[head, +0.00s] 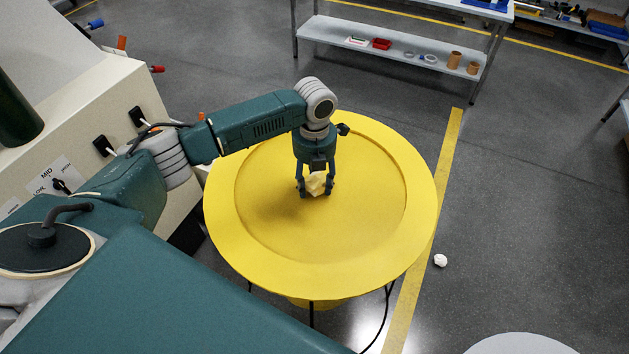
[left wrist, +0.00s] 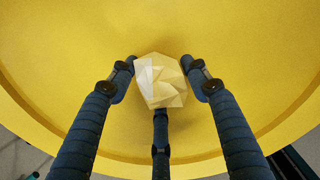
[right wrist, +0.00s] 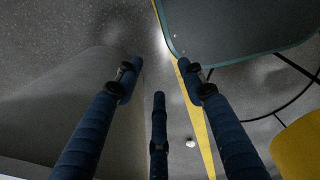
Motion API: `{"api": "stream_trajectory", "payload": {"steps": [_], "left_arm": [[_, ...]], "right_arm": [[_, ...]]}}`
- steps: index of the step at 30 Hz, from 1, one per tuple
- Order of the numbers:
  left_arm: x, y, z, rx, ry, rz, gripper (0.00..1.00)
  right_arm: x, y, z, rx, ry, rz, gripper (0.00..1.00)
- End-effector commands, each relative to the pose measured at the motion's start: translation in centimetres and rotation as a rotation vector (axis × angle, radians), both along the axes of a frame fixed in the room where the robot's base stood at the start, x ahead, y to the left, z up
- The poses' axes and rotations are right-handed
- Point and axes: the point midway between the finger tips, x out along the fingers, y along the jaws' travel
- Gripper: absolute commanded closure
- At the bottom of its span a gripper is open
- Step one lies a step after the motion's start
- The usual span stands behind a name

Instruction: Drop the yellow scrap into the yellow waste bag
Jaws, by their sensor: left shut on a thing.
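The yellow scrap (head: 316,184) is a pale yellow crumpled, faceted piece. It also shows between the fingers in the left wrist view (left wrist: 161,82). My left gripper (head: 315,190) is shut on it, pointing down over the inside of the yellow waste bag. The yellow waste bag (head: 420,205) is wide and round with a broad flat rim, on a stand with thin dark legs; its inside fills most of the left wrist view (left wrist: 70,70). My right gripper (right wrist: 160,75) has its fingers apart with nothing between them, away from the bag.
A white crumpled scrap (head: 440,261) lies on the floor right of the bag, near a yellow floor line (head: 447,165). A light machine cabinet (head: 95,120) with switches stands at left. A grey shelf table (head: 390,52) stands behind. A pale round top (head: 520,345) shows at bottom right.

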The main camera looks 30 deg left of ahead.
Motion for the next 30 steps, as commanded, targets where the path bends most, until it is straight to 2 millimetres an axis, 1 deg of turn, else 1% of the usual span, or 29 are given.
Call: {"api": "stream_trajectory", "payload": {"steps": [5,6,8,9,17,20,23,26,30], "left_arm": [[0.0,0.0,0.1,0.000,0.000,0.000,0.63],[0.0,0.0,0.1,0.000,0.000,0.000,0.50],[0.0,0.0,0.1,0.000,0.000,0.000,0.38],[0.0,0.0,0.1,0.000,0.000,0.000,0.30],[0.0,0.0,0.1,0.000,0.000,0.000,0.30],[0.1,0.0,0.5,-0.001,-0.001,0.000,0.30],[0.1,0.0,1.6,-0.002,-0.003,0.001,0.30],[0.2,0.1,3.5,0.000,-0.005,0.001,0.30],[0.2,0.0,6.6,0.000,-0.005,-0.001,0.30]], "right_arm": [[-0.1,0.0,0.1,0.000,0.001,0.000,0.60],[-0.1,0.0,0.1,0.000,0.002,0.000,0.60],[-0.1,0.0,0.1,0.000,0.001,0.000,0.60],[-0.1,0.0,0.1,0.000,0.002,0.000,0.60],[-0.1,0.0,0.1,0.000,0.001,0.000,0.60],[-0.1,-0.1,0.1,0.000,0.001,0.001,0.60],[-0.1,-0.1,0.1,0.000,0.001,0.000,0.60],[-0.1,0.0,0.1,0.000,0.001,0.000,0.60],[-0.1,0.0,0.1,0.000,0.001,0.000,0.60]]}}
